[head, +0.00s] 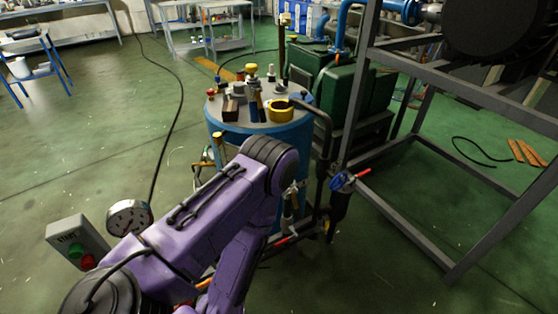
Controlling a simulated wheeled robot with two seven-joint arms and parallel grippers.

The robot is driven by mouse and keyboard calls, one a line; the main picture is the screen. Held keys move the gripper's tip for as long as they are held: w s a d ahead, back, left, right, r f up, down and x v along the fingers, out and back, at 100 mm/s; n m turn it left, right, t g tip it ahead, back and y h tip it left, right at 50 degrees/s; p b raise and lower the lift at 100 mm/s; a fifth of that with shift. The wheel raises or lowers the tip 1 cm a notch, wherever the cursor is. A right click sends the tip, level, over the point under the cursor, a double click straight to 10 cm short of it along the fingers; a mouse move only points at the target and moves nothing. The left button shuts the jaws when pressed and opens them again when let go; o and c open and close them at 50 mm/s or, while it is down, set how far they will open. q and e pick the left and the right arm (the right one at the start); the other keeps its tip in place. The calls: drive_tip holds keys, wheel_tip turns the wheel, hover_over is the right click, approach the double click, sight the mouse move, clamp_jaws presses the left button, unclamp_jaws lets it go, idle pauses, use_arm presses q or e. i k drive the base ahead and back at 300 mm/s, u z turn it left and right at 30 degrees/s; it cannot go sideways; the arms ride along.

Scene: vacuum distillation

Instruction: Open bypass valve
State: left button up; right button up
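A blue fitting with a red lever-like part (342,182) sits on top of a dark vertical canister right of the blue tank. Yellow-brass fittings (218,150) show on the tank's left side. Pipework (290,205) low in front of the tank is partly covered by my purple arm. I cannot tell which of these parts is the bypass valve, or its position. My purple arm reaches up from the lower left, bends in front of the tank and folds back down. Neither gripper shows in the head view.
The blue tank (222,128) carries several small items on its lid. A grey metal frame (410,205) stands at right, with green machinery (335,95) behind. A pressure gauge (129,217) and a button box (77,243) are at lower left. Open floor lies at left.

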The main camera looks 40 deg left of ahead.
sight(337, 179)
drive_tip(key=u, duration=0.65)
drive_tip(key=k, duration=1.15)
drive_tip(key=z, duration=1.05)
drive_tip(key=i, duration=1.2)
drive_tip(key=u, duration=0.45)
